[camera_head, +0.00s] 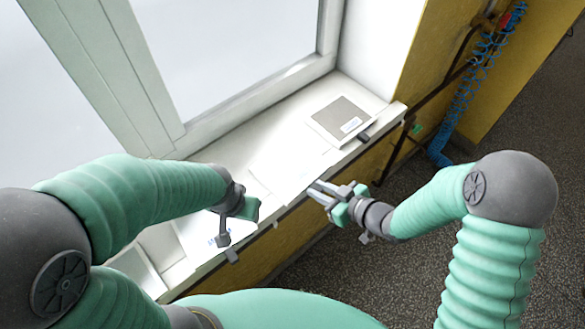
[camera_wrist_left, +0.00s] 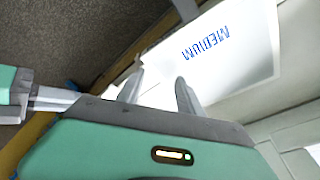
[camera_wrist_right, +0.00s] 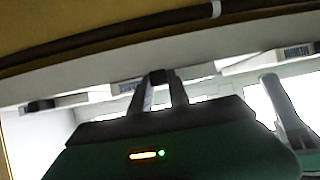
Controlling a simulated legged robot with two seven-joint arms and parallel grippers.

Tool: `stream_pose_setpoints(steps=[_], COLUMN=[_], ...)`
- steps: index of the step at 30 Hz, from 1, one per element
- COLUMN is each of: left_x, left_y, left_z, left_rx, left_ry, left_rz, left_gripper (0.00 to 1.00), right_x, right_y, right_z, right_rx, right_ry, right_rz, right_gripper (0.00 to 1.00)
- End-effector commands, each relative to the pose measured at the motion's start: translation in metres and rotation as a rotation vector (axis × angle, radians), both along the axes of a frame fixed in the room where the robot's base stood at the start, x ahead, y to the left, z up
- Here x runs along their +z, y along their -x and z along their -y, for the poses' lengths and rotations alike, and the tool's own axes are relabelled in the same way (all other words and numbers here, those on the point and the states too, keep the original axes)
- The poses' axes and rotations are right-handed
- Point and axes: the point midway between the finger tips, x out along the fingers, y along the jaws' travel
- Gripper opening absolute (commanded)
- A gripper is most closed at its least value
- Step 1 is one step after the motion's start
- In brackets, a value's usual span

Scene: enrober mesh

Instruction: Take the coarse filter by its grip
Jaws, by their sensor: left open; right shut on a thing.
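Flat white-framed filters lie on the white window sill. My right gripper (camera_head: 318,190) is at the sill's front edge. In the right wrist view its fingers are shut on a dark grip (camera_wrist_right: 159,77) at the front of the middle filter; that filter's label is too small to read. The medium filter (camera_wrist_left: 228,55), with blue "MEDIUM" lettering, shows in the left wrist view. My left gripper (camera_wrist_left: 157,92) is open, its fingers apart and empty, above the sill beside that sheet. Another filter with grey mesh (camera_head: 341,117) and a dark grip lies farther right.
A tall window frame (camera_head: 200,125) stands behind the sill (camera_head: 375,98). The sill's front edge drops to a yellow wall. A blue coiled hose (camera_head: 462,105) and dark pipes are at the right. The speckled floor (camera_head: 400,270) in front is clear.

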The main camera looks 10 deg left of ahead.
Motion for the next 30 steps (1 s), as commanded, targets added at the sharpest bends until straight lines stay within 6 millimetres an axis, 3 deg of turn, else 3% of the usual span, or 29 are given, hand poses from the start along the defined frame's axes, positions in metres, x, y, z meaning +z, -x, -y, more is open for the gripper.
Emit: stream_pose_setpoints(steps=[30], left_x=[0.014], left_y=[0.000], left_z=[0.000], left_rx=[0.000], left_ry=[0.000], left_rz=[0.000], left_gripper=[0.43], right_x=[0.002], right_y=[0.039], right_z=[0.063], right_rx=[0.000], right_ry=[0.000], right_rz=[-0.001], right_gripper=[0.00])
